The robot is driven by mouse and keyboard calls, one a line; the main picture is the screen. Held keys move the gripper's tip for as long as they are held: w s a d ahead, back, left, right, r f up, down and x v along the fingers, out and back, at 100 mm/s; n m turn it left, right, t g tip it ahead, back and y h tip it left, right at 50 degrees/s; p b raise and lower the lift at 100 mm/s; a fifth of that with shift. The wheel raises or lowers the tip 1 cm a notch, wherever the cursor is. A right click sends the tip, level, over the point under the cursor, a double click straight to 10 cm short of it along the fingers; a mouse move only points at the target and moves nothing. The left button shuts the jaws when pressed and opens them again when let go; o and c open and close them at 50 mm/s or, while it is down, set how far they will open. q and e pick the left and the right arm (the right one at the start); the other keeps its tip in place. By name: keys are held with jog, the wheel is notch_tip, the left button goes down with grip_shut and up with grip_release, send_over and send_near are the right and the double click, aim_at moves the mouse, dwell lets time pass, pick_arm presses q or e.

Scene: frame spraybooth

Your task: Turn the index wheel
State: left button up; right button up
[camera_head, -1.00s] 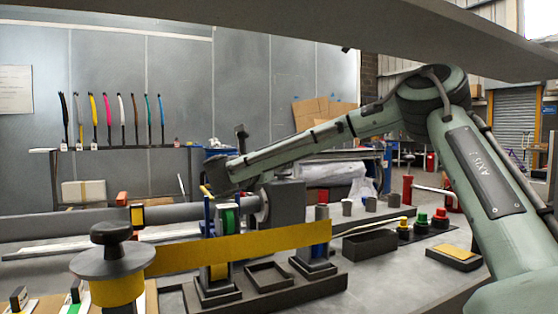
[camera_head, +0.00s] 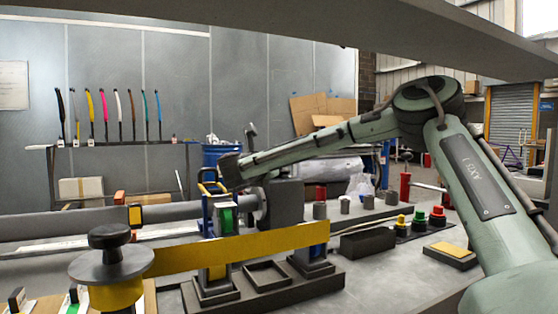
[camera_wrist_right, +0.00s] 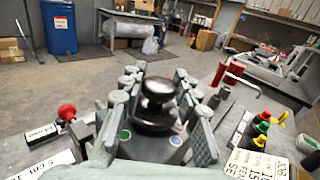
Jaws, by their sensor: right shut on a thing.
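My right arm comes in from the right in the head view, with its wrist end (camera_head: 232,172) low over the grey tube, beside a grey disc (camera_head: 261,206) at the tube's end. In the right wrist view my right gripper (camera_wrist_right: 158,92) is shut on a shiny black round knob (camera_wrist_right: 156,100), its grey-green fingers on both sides. I cannot tell surely whether this knob belongs to the index wheel. A black knob on a wide grey disc (camera_head: 88,265) with a yellow band stands at the front left, apart from this arm. My left gripper is out of view.
A yellow bar (camera_head: 250,246) crosses the front. A red lever (camera_wrist_right: 226,76) and a red mushroom button (camera_wrist_right: 67,112) flank the gripper. A grey beam (camera_head: 330,22) crosses overhead.

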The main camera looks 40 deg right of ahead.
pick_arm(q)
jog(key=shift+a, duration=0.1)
pick_arm(e)
jog(key=shift+c, duration=0.6)
jog(key=shift+n+t+y, duration=0.3)
jog(key=shift+t, duration=0.3)
